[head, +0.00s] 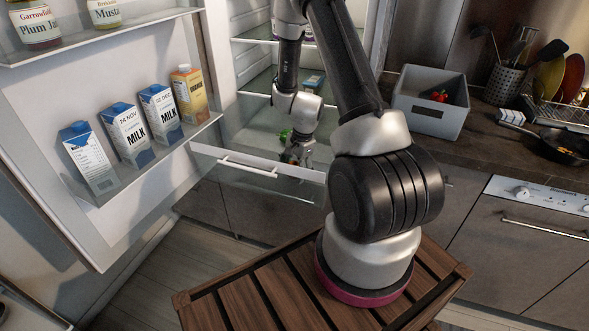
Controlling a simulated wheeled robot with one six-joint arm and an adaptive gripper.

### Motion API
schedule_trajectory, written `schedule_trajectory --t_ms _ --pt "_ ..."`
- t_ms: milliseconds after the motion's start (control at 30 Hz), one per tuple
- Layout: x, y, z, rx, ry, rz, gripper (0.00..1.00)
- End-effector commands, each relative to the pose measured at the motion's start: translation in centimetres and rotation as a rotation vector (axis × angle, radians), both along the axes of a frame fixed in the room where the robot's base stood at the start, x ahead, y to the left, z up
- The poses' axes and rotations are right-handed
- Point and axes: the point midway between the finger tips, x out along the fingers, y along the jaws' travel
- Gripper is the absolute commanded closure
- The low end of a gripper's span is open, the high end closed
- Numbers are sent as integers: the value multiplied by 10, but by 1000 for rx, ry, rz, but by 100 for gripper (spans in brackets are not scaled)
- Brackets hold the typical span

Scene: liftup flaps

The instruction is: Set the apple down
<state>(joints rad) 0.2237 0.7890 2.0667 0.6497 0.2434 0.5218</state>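My gripper (298,153) points down into the pulled-out fridge drawer (262,172), behind its white front. It is small and partly hidden, so I cannot tell whether its fingers are open or shut. I cannot make out an apple in or at the gripper. A small green item (284,134) shows just left of the gripper, partly hidden by the arm; I cannot tell what it is. A small red item with some green (440,95) lies in the grey bin (431,118) on the counter; its kind is unclear.
The fridge door (50,150) stands open at left, with milk cartons (125,133), a juice carton (188,94) and jars (34,24) on its shelves. Glass shelves are above the drawer. A pan (565,146) and a utensil holder (503,78) stand on the right counter (480,130).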

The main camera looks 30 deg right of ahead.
Motion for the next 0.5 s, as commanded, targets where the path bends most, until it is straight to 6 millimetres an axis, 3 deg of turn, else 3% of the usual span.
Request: schedule_trajectory --t_ms 267,500 --pt "0 -1 12 0 -3 1 25" --pt "-6 -8 63 -1 -5 1 25"
